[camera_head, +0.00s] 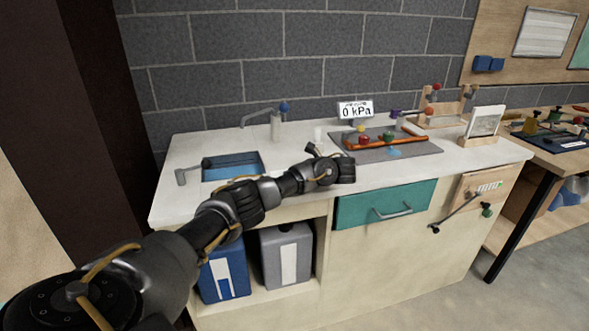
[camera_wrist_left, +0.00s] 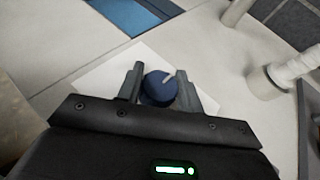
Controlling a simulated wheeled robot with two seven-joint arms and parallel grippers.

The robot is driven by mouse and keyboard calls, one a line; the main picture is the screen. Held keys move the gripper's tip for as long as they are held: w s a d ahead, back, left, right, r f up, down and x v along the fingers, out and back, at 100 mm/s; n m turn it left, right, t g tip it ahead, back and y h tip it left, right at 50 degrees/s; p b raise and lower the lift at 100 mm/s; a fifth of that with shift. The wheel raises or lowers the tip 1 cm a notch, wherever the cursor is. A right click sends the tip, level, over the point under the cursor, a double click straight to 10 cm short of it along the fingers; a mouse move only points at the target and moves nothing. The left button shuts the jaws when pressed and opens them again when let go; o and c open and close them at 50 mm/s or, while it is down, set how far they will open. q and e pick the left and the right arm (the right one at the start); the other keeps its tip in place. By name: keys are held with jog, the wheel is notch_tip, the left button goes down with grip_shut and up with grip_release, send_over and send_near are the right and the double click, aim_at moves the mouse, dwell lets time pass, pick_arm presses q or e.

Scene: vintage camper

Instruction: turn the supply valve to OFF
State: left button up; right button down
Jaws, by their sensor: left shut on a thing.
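The supply valve looks to be the round dark blue knob (camera_wrist_left: 159,88) with a short white pointer mark, on a white square plate (camera_wrist_left: 98,78) on the counter. In the left wrist view its mark points to the upper right. My left gripper (camera_wrist_left: 160,90) is shut on the knob, one finger on each side. In the head view my left gripper (camera_head: 335,170) is over the counter, right of the sink, and hides the knob. No OFF or ON lettering can be read. My right gripper is not in view.
The blue sink (camera_head: 232,166) is left of my gripper. A grey mat (camera_head: 420,146) with an orange pipe and small fittings lies to the right. A display (camera_head: 356,110) reads 0 kPa. A pale cylindrical thing (camera_wrist_left: 268,82) stands close to the knob.

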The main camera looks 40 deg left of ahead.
pick_arm(q)
jog(key=shift+w+d, duration=0.1)
jog(key=shift+d, duration=0.05)
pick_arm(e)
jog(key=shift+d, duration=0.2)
pick_arm(q)
jog(key=o, duration=0.9)
jog(key=shift+w+d, duration=0.1)
jog(key=shift+o, duration=0.5)
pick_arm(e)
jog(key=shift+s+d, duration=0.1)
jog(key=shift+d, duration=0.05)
pick_arm(q)
jog(key=shift+a, duration=0.2)
